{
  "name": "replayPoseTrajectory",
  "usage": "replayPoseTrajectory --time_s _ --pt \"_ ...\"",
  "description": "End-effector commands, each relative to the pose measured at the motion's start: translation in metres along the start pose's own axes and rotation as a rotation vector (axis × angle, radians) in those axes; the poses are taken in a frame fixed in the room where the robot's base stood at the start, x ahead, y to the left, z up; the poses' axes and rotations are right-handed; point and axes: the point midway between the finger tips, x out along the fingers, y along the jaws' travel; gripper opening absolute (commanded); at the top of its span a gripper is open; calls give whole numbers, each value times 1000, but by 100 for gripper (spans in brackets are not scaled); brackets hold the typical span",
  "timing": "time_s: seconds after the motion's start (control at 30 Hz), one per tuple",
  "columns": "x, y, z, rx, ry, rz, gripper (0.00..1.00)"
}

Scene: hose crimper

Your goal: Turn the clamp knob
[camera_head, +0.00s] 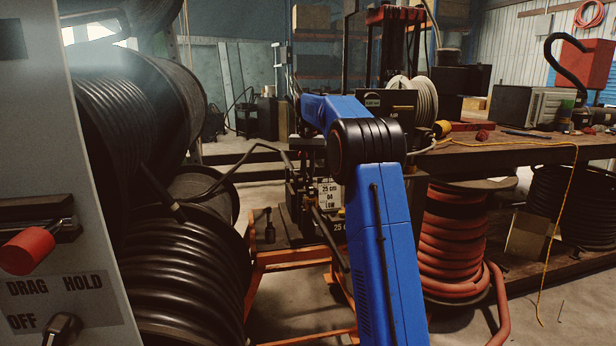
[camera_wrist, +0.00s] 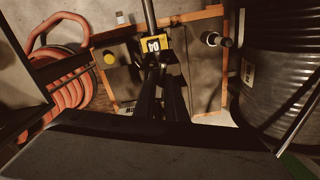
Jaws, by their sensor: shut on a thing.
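The hose crimper bench (camera_head: 300,205) stands on an orange frame in the middle of the head view, partly behind my blue arm. In the wrist view, my gripper (camera_wrist: 162,72) reaches in among dark parts just below a yellow tag (camera_wrist: 153,44) on an upright bar. Its fingers are shut on a small dark part, which appears to be the clamp knob; the fingers and shadow hide nearly all of it. I cannot tell how far the knob is turned.
Black hose reels (camera_head: 160,200) crowd the left, beside a grey control panel (camera_head: 70,220) with a red handle. A red hose coil (camera_head: 455,235) stands under a wooden workbench (camera_head: 500,152) at right. Orange frame rails (camera_wrist: 190,15) border the gripper's area.

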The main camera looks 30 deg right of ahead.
Motion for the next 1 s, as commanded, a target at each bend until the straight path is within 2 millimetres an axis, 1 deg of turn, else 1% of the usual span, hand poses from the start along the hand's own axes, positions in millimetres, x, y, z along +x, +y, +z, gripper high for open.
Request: replayPoseTrajectory --time_s 0.3,0.6,0.8,1.0 --pt "-1 0 0 296 2 -1 0" --pt "-1 0 0 532 2 -1 0" --pt "-1 0 0 635 2 -1 0" --pt "-1 0 0 691 2 -1 0"
